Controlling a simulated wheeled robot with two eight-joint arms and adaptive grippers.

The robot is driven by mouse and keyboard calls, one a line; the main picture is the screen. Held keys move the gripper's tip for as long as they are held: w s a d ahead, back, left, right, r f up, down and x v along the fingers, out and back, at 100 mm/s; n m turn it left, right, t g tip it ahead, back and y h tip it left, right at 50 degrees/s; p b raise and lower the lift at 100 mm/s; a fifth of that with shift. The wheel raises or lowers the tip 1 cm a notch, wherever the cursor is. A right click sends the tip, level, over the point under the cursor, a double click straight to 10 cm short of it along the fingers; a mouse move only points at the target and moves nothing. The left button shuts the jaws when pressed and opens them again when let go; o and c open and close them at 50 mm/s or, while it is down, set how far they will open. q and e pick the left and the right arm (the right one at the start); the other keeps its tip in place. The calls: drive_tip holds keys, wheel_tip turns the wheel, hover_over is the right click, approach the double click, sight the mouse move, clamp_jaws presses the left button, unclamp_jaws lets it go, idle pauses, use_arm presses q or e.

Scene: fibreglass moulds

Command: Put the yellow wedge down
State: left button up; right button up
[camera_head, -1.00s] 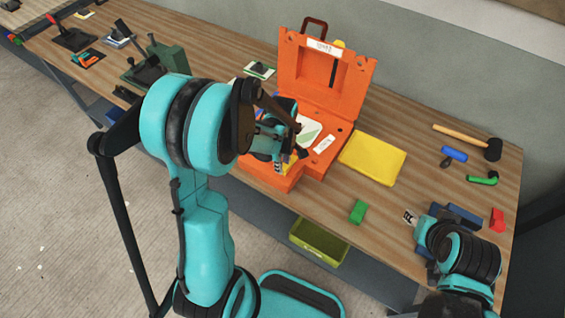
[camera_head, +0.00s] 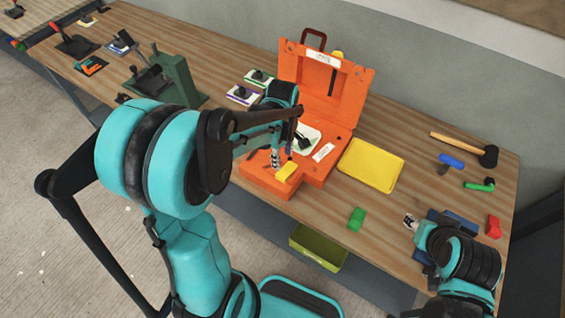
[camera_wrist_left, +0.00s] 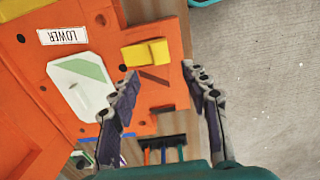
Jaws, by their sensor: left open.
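The yellow wedge (camera_head: 286,172) lies on the front part of the orange mould's lower half (camera_head: 262,188). In the left wrist view the wedge (camera_wrist_left: 146,52) rests on the orange surface beside a dark slot, beyond my fingertips. My left gripper (camera_head: 275,160) is just above and beside the wedge. Its fingers (camera_wrist_left: 160,76) are spread apart with nothing between them. My right gripper (camera_head: 410,222) is at the lower right, partly hidden by its own arm; its jaws are too small to read.
The mould's lid (camera_head: 322,85) stands open behind. A yellow tray (camera_head: 370,166) and a green block (camera_head: 357,218) lie to the right. A mallet (camera_head: 465,145), a blue-handled tool (camera_head: 451,160) and a red piece (camera_head: 493,227) are farther right. A green bin (camera_head: 318,246) is below the table edge.

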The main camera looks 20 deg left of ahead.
use_arm(q)
drive_tip(key=s+d+r+m+t, duration=0.4)
drive_tip(key=s+r+m+t, duration=0.3)
drive_tip(key=m, duration=0.9)
drive_tip(key=v, duration=0.5)
drive_tip(key=shift+s+d+f, duration=0.2)
drive_tip(key=shift+s, duration=0.15)
wheel_tip(320, 180, down, 11)
drive_tip(key=b, duration=1)
drive_tip(key=shift+b, duration=0.3)
